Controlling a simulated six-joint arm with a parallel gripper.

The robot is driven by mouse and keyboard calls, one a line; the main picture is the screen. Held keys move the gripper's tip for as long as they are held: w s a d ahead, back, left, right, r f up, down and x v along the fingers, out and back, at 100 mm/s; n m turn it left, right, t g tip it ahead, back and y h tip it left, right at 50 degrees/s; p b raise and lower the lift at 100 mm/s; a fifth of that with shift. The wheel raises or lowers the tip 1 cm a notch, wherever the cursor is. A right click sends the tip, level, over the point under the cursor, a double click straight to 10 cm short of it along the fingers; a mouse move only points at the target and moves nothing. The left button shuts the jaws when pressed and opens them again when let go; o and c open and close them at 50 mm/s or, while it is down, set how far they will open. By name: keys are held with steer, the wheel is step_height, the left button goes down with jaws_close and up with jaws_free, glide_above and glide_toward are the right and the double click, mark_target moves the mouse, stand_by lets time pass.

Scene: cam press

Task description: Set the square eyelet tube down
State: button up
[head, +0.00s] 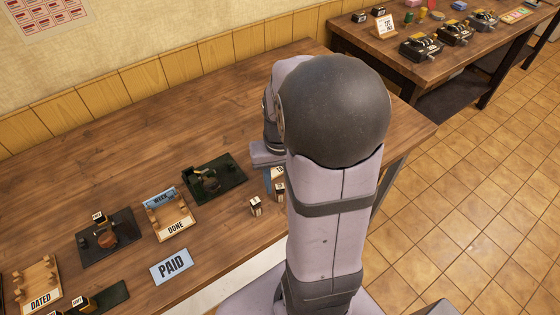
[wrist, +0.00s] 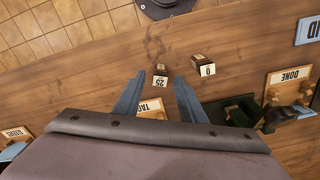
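My gripper's blue fingers (wrist: 160,88) point down over the table in the wrist view, apart, with nothing clearly gripped between them. In the head view, my arm hides most of the gripper. Just beyond the fingertips stands a small dark block marked "25" (wrist: 161,80); it also shows in the head view (head: 279,192). A similar block marked "0" (wrist: 203,66) stands to its right. A pale label reading "TAG" (wrist: 152,106) shows between the fingers, partly covered. I cannot tell which of these, if any, is the square eyelet tube.
A dark green press (head: 214,179), a DONE tray (head: 170,214), a dark pad with a round part (head: 107,240), a PAID plate (head: 171,266) and a DATED tray (head: 38,288) stand left of my arm. The table's back is clear. A second table (head: 450,62) stands at upper right.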

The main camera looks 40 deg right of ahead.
mark_target(280, 186)
step_height(280, 186, up, 10)
steer(key=s+a+f+n, duration=0.1)
steer(key=s+a+f, duration=0.1)
steer(key=a+f, duration=0.1)
steer(key=s+a+f+n, duration=0.1)
steer(key=a+f+n, duration=0.1)
steer(key=a, duration=0.3)
steer(key=s+a+f+n, duration=0.1)
steer(key=s+a+f, duration=0.1)
steer(key=a+f, duration=0.2)
steer(key=shift+s+a+f, duration=0.3)
steer(key=shift+f, duration=0.25)
step_height(280, 186, up, 3)
steer(key=p, duration=0.3)
